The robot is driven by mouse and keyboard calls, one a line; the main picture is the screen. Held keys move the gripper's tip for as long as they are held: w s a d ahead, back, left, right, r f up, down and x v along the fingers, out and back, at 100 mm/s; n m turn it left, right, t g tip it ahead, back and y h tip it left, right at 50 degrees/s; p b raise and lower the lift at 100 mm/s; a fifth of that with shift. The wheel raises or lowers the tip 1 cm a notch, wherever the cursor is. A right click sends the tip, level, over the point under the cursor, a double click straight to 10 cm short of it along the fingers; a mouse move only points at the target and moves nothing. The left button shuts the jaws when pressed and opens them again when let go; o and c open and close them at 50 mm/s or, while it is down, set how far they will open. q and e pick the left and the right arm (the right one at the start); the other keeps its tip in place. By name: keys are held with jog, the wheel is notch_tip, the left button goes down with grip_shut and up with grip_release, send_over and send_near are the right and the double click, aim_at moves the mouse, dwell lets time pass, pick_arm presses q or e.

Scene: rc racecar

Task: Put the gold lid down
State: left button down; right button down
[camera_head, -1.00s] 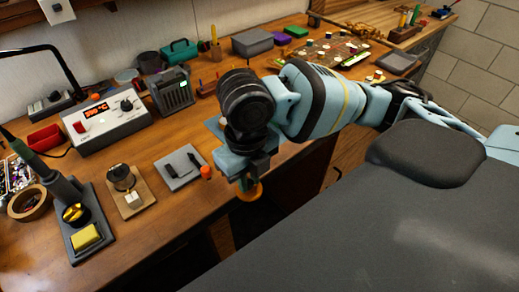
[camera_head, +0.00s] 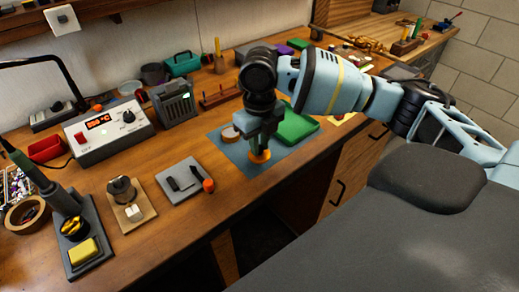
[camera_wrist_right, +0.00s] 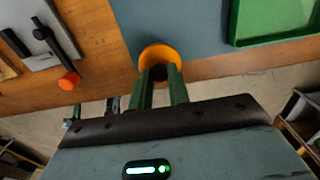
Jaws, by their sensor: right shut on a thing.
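The gold lid (camera_head: 261,156) is a small orange-gold disc at the tip of my right gripper (camera_head: 258,145). In the right wrist view the gold lid (camera_wrist_right: 159,55) shows just beyond the fingers of my right gripper (camera_wrist_right: 160,72), over the front edge of a blue-grey mat (camera_wrist_right: 190,20). My right gripper is shut on it, pointing down. The mat (camera_head: 232,158) lies on the workbench; I cannot tell whether the lid touches it. The fingers partly hide the lid. My left gripper is not in view.
A green tray (camera_head: 297,128) sits on the mat, right of the gripper. A round tan piece (camera_head: 230,133) lies on the mat, behind left. A grey plate (camera_head: 180,180) with a black tool and an orange-capped piece (camera_head: 208,186) are to the left. The bench's front edge is close.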

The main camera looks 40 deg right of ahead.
jog(key=shift+w+d, duration=0.25)
jog(key=shift+w, duration=0.05)
jog(key=shift+f, duration=1.75)
jog(key=shift+f, duration=0.15)
jog(key=c, duration=1.3)
grip_release()
notch_tip(320, 180, up, 12)
jog(key=shift+r+p, duration=0.15)
jog(key=shift+p, duration=0.2)
